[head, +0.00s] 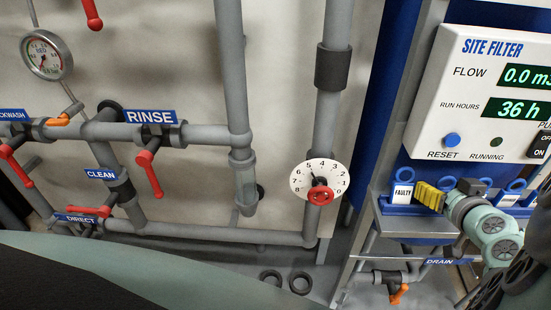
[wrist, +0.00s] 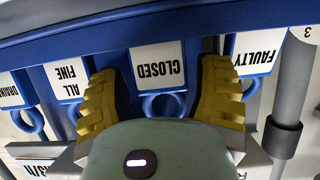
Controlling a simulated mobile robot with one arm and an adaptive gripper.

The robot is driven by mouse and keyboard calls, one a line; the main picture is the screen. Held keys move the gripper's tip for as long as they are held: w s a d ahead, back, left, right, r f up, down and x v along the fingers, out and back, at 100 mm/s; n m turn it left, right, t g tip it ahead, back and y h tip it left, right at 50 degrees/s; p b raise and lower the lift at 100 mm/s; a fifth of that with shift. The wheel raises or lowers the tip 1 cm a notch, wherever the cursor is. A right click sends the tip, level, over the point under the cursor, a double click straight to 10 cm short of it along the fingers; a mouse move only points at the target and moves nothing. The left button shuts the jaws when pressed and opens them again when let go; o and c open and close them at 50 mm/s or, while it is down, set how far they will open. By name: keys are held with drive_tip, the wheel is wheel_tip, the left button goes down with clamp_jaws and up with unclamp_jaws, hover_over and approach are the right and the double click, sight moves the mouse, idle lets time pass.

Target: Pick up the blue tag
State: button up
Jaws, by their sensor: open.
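Several tags with white labels and blue rings sit in a row on a blue rack (head: 415,225). In the wrist view they appear upside down: the CLOSED tag (wrist: 157,68) in the middle, the FAULTY tag (wrist: 257,52) to the right, the ALL FINE tag (wrist: 67,80) and a partly cut-off tag (wrist: 12,97) to the left. My gripper (wrist: 157,75) is open, with its yellow fingers on either side of the CLOSED tag, apparently without gripping it. In the head view the FAULTY tag (head: 402,193) is left of my gripper (head: 437,194), which hides the CLOSED tag.
The SITE FILTER panel (head: 480,95) stands above the rack. Grey pipes with red-handled valves (head: 150,172) and a white dial (head: 321,180) are to the left. A drain pipe with an orange handle (head: 399,293) runs below. The neighbouring tags are close to my fingers.

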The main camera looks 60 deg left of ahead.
drive_tip(key=shift+x, duration=0.85)
drive_tip(key=shift+s+a, duration=0.1)
drive_tip(key=c, duration=1)
drive_tip(key=shift+c, duration=0.4)
